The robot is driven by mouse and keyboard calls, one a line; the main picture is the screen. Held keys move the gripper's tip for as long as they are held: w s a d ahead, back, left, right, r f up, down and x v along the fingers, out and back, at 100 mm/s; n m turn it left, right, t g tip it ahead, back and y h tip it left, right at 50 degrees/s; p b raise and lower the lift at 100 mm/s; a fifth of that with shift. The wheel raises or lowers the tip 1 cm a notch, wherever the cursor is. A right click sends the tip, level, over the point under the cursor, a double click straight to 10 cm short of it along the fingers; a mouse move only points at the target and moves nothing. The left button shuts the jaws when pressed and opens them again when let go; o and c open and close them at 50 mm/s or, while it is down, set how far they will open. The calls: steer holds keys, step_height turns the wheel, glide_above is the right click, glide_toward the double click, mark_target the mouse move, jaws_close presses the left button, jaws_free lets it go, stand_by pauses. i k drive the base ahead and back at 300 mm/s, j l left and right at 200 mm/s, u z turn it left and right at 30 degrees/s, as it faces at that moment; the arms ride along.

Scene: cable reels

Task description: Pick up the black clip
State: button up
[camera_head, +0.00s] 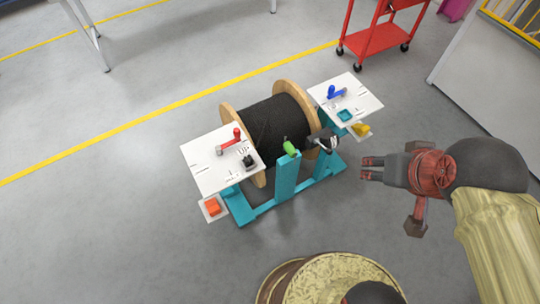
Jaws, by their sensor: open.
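A small black object (249,162), which looks like the black clip, sits on the left white plate (205,176) near its right edge. It is too small to make out its shape clearly. My gripper (366,168) is to the right of the reel stand, with its fingers pointing left. It is open and nothing shows between its fingers. It is well apart from the black object, with the stand's front part between them in the picture.
A wooden reel of black cable (270,130) sits in a teal stand (286,178). A red-handled part (232,140) is close to the black object. A blue-handled part (336,92) is on the right plate (362,96). A red cart (378,40) stands behind; floor is open at left.

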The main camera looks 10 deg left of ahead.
mark_target(248, 161)
steer(key=i+j, duration=0.3)
steer(key=i, duration=0.15)
steer(key=u, duration=0.45)
steer(key=i+u, duration=0.15)
steer(key=u, duration=0.75)
steer(key=i+u, duration=0.15)
steer(key=u, duration=0.3)
